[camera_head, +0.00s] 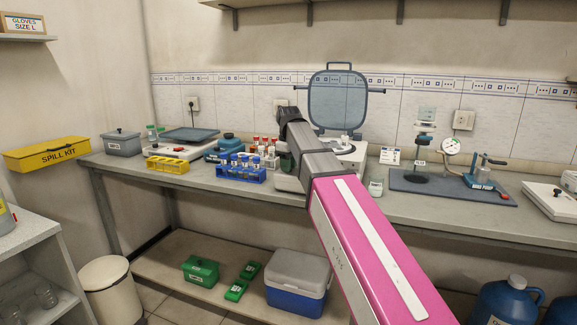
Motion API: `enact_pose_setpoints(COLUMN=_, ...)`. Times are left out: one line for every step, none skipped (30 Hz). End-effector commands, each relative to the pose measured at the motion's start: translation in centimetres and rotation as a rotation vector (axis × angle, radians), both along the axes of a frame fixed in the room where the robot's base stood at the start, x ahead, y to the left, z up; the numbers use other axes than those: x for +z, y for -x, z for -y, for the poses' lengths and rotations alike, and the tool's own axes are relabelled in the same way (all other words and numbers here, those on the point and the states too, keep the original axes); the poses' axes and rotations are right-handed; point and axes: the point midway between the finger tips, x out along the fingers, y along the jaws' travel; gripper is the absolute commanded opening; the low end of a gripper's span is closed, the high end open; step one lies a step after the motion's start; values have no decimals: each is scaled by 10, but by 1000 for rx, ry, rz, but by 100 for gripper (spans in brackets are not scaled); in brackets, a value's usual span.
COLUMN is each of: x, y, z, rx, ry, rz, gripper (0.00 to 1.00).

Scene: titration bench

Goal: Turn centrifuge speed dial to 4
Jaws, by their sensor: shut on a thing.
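The centrifuge (349,152) stands on the bench near the middle, a low white machine. Its grey-blue lid (338,101) is raised upright behind it. My pink and grey arm crosses in front of it and covers much of its front. The speed dial and its marks cannot be seen, so its setting cannot be read. My gripper's fingers are hidden behind my own arm. A small dark shape shows left of the arm by the centrifuge's front, too small to tell what it is.
A blue tube rack (241,174) with several tubes stands close left of the centrifuge. Yellow blocks (167,164) are farther left. A small pale device (376,187) is just right of my arm. A dark mat (441,186) holds glassware and a blue-based stand.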

Motion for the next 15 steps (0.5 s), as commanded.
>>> enact_pose_setpoints(x=0, y=0, z=0, rx=-39, ry=1, rz=-1, gripper=7)
enact_pose_setpoints(x=0, y=0, z=0, rx=-65, ry=1, rz=-1, gripper=7)
enact_pose_setpoints(x=0, y=0, z=0, rx=-101, ry=1, rz=-1, gripper=7)
enact_pose_setpoints(x=0, y=0, z=0, rx=-129, ry=1, rz=-1, gripper=7)
enact_pose_setpoints(x=0, y=0, z=0, rx=-158, ry=1, rz=-1, gripper=7)
enact_pose_setpoints(x=0, y=0, z=0, rx=-196, ry=1, rz=-1, gripper=7)
enact_pose_setpoints(x=0, y=0, z=0, rx=-225, ry=1, rz=-1, gripper=7)
enact_pose_setpoints(x=0, y=0, z=0, rx=-253, ry=1, rz=-1, gripper=7)
enact_pose_setpoints(x=0, y=0, z=0, rx=-291, ry=1, rz=-1, gripper=7)
enact_pose_setpoints(x=0, y=0, z=0, rx=-320, ry=1, rz=-1, gripper=7)
enact_pose_setpoints(x=0, y=0, z=0, rx=-348, ry=1, rz=-1, gripper=7)
enact_pose_setpoints(x=0, y=0, z=0, rx=-386, ry=1, rz=-1, gripper=7)
enact_pose_setpoints(x=0, y=0, z=0, rx=-415, ry=1, rz=-1, gripper=7)
enact_pose_setpoints(x=0, y=0, z=0, rx=-443, ry=1, rz=-1, gripper=7)
enact_pose_setpoints(x=0, y=0, z=0, rx=-481, ry=1, rz=-1, gripper=7)
